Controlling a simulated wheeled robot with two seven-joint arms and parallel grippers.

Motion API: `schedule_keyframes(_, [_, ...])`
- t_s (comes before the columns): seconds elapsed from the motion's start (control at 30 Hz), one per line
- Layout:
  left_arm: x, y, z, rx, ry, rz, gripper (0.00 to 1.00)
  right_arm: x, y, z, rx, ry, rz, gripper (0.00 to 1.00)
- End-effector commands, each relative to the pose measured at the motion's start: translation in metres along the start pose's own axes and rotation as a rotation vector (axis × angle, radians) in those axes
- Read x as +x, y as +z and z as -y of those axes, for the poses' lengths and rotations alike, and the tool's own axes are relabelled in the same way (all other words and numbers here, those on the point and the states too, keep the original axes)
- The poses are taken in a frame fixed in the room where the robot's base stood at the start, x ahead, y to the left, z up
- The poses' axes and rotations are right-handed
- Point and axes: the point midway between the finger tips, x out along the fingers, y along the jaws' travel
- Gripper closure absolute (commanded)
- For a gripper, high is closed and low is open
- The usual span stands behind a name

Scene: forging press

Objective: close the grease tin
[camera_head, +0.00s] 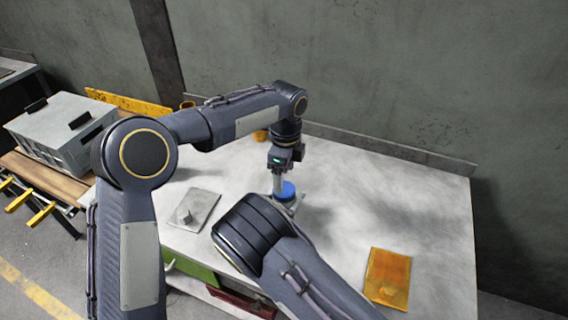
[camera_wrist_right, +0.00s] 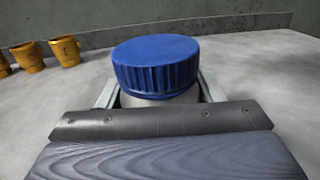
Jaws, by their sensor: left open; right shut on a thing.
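The grease tin is a pale container (camera_wrist_right: 158,99) with a ribbed blue lid (camera_wrist_right: 156,65) on top. The lid also shows in the head view (camera_head: 286,190), near the middle of the table. I cannot tell how tightly the lid sits. My right gripper (camera_wrist_right: 158,94) is shut on the tin's body below the lid, one finger on each side. In the head view my right forearm partly hides the tin. My left gripper (camera_head: 281,182) points down from above, open, its fingers close to the lid. The right wrist view shows no left finger over the lid.
A grey plate with a small block (camera_head: 195,208) lies left of the tin. An orange tray (camera_head: 388,277) lies at the right front. Several yellow cups (camera_wrist_right: 66,51) stand beyond the tin. A grey case (camera_head: 62,130) stands on the left bench.

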Motion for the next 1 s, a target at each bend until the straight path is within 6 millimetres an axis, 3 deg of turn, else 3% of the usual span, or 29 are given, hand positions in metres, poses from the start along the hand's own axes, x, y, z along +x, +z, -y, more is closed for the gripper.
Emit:
schedule_keyframes(0.7, [-0.020,0.001,0.001,-1.909,-0.006,-0.024,0.28,0.000,-0.001,0.000,-0.002,0.000,-0.002,1.00])
schedule_keyframes(0.83, [-0.023,0.002,0.002,-2.134,-0.005,-0.031,0.28,0.000,-0.001,0.000,-0.002,0.000,-0.001,1.00])
schedule_keyframes(1.0, [-0.025,0.002,0.002,-2.282,-0.002,-0.037,0.28,0.000,-0.001,0.000,-0.002,0.000,-0.002,1.00])
